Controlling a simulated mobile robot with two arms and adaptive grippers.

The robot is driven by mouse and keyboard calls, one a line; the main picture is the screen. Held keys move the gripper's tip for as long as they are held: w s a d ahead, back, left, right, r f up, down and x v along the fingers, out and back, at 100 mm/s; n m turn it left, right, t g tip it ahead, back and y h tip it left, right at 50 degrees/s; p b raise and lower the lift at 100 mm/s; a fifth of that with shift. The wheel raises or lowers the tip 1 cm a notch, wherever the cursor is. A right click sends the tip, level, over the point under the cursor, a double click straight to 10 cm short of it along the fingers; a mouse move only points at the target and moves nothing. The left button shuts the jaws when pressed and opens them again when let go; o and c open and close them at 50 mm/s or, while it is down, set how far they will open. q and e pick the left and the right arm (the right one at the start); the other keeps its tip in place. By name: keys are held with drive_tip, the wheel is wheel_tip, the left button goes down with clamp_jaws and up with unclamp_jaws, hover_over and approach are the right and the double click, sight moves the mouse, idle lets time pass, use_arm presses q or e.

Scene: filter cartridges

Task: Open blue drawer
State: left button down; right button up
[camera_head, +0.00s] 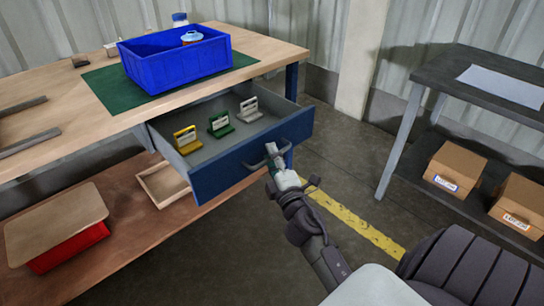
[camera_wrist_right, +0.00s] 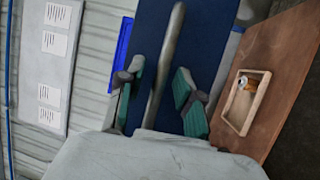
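The blue drawer (camera_head: 240,165) under the workbench is pulled out, and its grey inside shows. Its grey bar handle (camera_head: 249,167) is on the front face. My right gripper (camera_head: 277,163) is at the handle, in front of the drawer. In the right wrist view the handle (camera_wrist_right: 166,65) runs between the two green-padded fingers of my right gripper (camera_wrist_right: 155,97). The fingers stand apart, with gaps visible on both sides of the bar. The blue drawer front (camera_wrist_right: 205,35) fills the background there. My left gripper is not in view.
The drawer holds a yellow holder (camera_head: 186,140), a green one (camera_head: 221,124) and a grey one (camera_head: 250,109). A blue bin (camera_head: 175,68) stands on a green mat (camera_head: 112,92). An open wooden tray (camera_head: 165,186) is on the lower shelf. A dark side table (camera_head: 480,90) stands right.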

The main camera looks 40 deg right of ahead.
drive_tip(key=v, duration=0.7)
drive_tip(key=shift+s, duration=0.2)
drive_tip(key=shift+a, duration=0.1)
idle(0.4)
